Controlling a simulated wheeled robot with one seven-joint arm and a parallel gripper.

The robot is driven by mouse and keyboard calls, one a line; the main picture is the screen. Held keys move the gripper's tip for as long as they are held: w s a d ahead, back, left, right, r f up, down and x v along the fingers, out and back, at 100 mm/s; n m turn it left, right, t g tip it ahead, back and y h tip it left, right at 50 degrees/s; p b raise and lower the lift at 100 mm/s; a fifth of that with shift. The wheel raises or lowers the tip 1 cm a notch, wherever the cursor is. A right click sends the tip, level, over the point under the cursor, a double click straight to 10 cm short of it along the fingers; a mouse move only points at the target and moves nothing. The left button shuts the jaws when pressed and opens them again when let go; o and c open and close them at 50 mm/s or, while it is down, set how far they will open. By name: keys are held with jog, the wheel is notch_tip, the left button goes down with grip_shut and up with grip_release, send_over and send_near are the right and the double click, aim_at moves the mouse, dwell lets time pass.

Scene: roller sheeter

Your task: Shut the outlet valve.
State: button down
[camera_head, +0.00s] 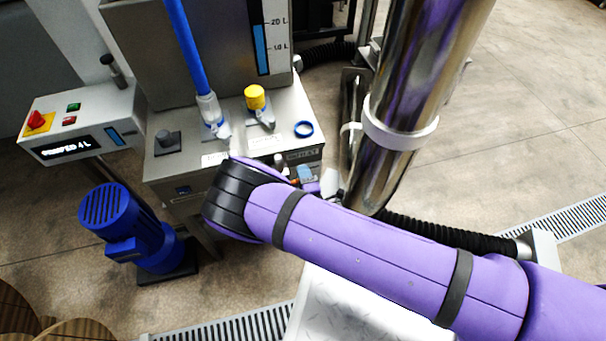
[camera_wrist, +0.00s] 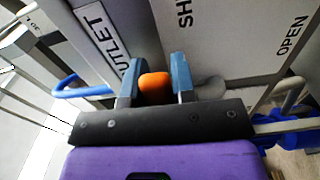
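The outlet valve's orange handle end (camera_wrist: 154,88) sits between the two blue-grey fingers of my gripper (camera_wrist: 156,82) in the wrist view. The fingers stand on either side of it, very close; I cannot tell whether both touch it. A grey rounded part (camera_wrist: 210,88) shows just right of the right finger. The OUTLET label (camera_wrist: 104,30) is at upper left, with a partly cut-off SHUT label (camera_wrist: 185,14) at top centre and an OPEN label (camera_wrist: 291,36) at right. In the head view my purple arm hides most of the valve and gripper.
A steel pipe (camera_head: 400,110) stands close right of my wrist. A blue motor (camera_head: 130,230) and control box (camera_head: 85,120) are at left. Open floor lies right.

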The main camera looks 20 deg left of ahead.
jog(key=shift+r+n, duration=0.2)
jog(key=shift+n, duration=0.2)
jog(key=c, duration=0.9)
grip_release()
jog(key=shift+c, duration=0.2)
jog(key=shift+s, duration=0.15)
